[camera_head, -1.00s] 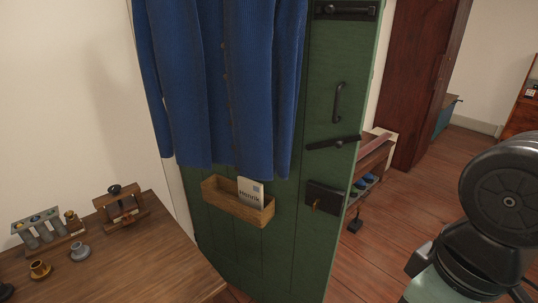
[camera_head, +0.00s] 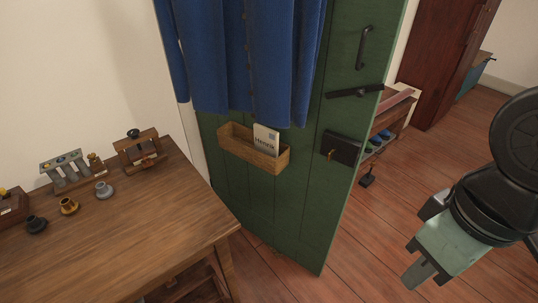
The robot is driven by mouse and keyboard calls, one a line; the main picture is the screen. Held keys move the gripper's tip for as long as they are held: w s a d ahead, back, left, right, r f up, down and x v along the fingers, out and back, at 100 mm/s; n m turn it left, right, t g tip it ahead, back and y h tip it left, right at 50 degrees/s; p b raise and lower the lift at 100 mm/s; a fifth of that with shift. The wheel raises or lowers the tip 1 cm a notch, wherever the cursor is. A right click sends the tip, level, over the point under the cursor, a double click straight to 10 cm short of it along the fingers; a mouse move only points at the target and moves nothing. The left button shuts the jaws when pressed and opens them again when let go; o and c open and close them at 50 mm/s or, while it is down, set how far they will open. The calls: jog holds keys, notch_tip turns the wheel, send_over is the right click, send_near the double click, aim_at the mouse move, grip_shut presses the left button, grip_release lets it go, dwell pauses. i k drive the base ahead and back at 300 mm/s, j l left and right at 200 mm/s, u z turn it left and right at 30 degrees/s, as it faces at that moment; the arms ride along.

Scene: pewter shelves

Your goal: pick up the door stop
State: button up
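A small black block with a thin upright stem (camera_head: 367,178) stands on the wooden floor, just right of the green door's edge. It may be the door stop, but it is too small to be sure. My gripper (camera_head: 418,273) is at the lower right, over the floor and well apart from the block. Its pale green body and dark grey end show, but I cannot make out a gap between the fingers. I see nothing held in it.
The green door (camera_head: 305,215) bears a blue coat (camera_head: 262,60) and a wooden box (camera_head: 237,147) with a booklet. A wooden table (camera_head: 150,225) with small fittings stands left. A low shelf (camera_head: 392,115) is behind the door. Floor between door and arm is clear.

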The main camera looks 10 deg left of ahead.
aim_at(368, 178)
jog(key=i+l, duration=0.25)
jog(key=i, duration=0.15)
jog(key=i+l+u, duration=0.1)
jog(key=i+l, duration=0.15)
jog(key=i, duration=0.15)
jog(key=i+l, duration=0.25)
jog(key=i+l+u, duration=0.15)
jog(key=l, duration=0.25)
jog(key=i+l, duration=0.3)
jog(key=i+l+u, duration=0.15)
jog(key=l, duration=0.25)
jog(key=i+l, duration=0.3)
jog(key=i+l+u, duration=0.15)
jog(key=l, duration=0.3)
jog(key=i+l, duration=0.1)
jog(key=l, duration=0.25)
jog(key=i+l, duration=0.1)
jog(key=l, duration=0.3)
jog(key=i+l+u, duration=0.1)
jog(key=l, duration=0.25)
